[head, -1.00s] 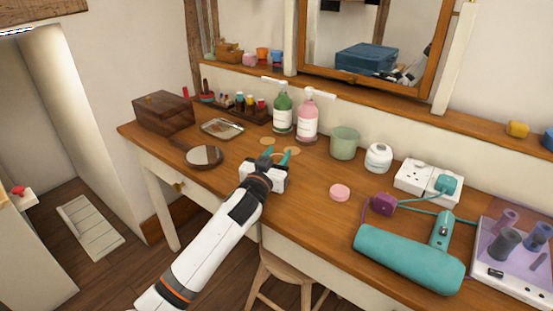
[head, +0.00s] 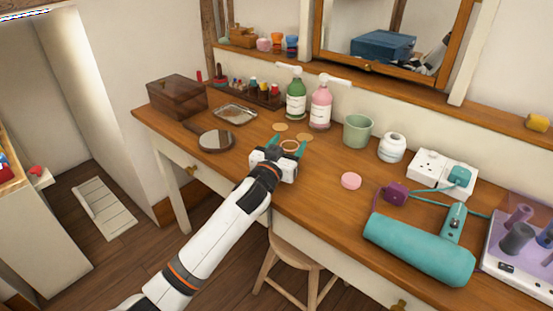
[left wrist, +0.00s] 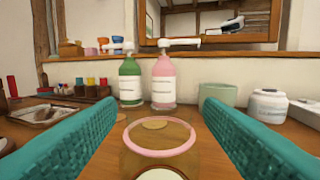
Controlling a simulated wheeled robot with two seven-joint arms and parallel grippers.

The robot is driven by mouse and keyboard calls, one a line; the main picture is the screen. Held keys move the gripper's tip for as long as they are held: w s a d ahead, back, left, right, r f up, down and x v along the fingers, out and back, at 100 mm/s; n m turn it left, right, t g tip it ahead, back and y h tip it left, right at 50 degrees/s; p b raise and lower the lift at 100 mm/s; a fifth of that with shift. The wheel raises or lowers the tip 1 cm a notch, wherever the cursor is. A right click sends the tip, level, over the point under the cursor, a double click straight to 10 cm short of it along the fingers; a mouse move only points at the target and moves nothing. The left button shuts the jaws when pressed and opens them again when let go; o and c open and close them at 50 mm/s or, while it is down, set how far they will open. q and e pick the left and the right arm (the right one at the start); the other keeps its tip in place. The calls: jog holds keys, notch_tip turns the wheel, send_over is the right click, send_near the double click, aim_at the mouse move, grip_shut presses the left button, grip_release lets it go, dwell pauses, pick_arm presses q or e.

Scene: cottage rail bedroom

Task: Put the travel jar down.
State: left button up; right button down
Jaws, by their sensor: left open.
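The travel jar (left wrist: 160,140) is clear with a pink rim. In the left wrist view it is low in the middle, between my two teal fingers, with a gap showing on each side. Its lower part is cut off by the frame. In the head view its ring-like rim (head: 289,146) shows between the fingertips, and the jar appears to stand on the wooden dressing table (head: 310,200). My left gripper (head: 287,144) is open around the jar; it also shows in the left wrist view (left wrist: 160,120). My right gripper is not in view.
Two round coasters (head: 280,127) lie just beyond the jar. Behind stand a green bottle (head: 296,102) and a pink bottle (head: 320,108). To the right are a green cup (head: 357,131), a white jar (head: 392,147), a pink disc (head: 351,180) and a teal hair dryer (head: 418,248).

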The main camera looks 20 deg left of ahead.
pick_arm(q)
jog(key=s, duration=0.6)
jog(key=s+a, duration=0.1)
jog(key=s, duration=0.2)
jog(key=shift+s+f, duration=0.25)
jog(key=shift+s, duration=0.55)
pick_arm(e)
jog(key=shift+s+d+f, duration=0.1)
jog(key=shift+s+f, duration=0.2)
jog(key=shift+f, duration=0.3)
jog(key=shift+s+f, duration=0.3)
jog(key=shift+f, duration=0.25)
